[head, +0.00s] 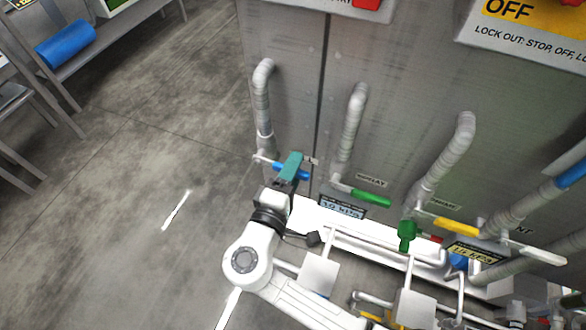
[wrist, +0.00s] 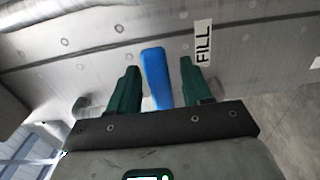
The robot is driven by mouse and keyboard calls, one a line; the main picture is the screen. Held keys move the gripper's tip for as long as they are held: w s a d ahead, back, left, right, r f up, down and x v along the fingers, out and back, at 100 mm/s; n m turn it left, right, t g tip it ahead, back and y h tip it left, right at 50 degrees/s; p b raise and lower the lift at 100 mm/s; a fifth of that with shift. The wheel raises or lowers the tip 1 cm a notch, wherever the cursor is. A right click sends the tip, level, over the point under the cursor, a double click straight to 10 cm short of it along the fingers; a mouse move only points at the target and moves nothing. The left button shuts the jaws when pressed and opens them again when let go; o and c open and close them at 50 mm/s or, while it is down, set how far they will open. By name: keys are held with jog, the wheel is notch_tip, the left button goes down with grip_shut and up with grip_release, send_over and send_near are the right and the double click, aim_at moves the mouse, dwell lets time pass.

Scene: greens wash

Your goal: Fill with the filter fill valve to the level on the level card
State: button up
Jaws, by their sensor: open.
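The fill valve has a blue lever (head: 304,175) on a grey pipe at the cabinet front, left of the other valves in the head view. My gripper (head: 291,165) is at this lever and partly covers it. In the wrist view, the blue lever (wrist: 156,78) stands between the two green fingers of my open gripper (wrist: 160,66). A FILL label (wrist: 203,43) is on the panel beside the right finger. I cannot make out a level card or any water level.
A green-handled valve (head: 371,198) and a yellow-handled valve (head: 456,227) are to the right. Small displays (head: 342,207) and white pipes lie below them, close to my arm. A bench with a blue roll (head: 66,44) stands at upper left. The floor at left is clear.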

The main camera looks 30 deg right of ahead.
jog(key=shift+c, duration=0.4)
grip_shut()
